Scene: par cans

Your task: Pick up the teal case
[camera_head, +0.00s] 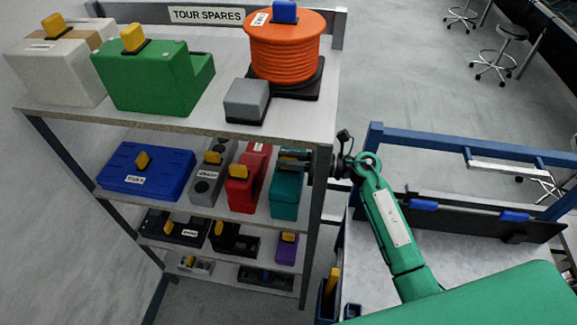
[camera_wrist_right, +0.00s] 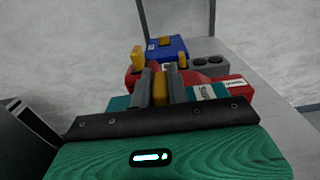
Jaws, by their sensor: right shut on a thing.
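The teal case (camera_head: 285,198) stands on the second shelf of the rack, at its right end, next to a red case. My right gripper (camera_head: 293,161) reaches in past the rack's right post at the top of the teal case. In the right wrist view its two grey fingers (camera_wrist_right: 160,84) are shut on the yellow tab (camera_wrist_right: 159,92) on top of the teal case (camera_wrist_right: 119,103). The case still appears to be at shelf level; whether it touches the shelf is hidden. My left gripper is not in view.
The red case (camera_head: 241,193), a grey case (camera_head: 207,180) and a blue case (camera_head: 145,170) share the shelf. The top shelf (camera_head: 190,118) lies just above, and the rack's right post (camera_head: 315,220) stands close by. A blue-framed workbench (camera_head: 460,240) is at right.

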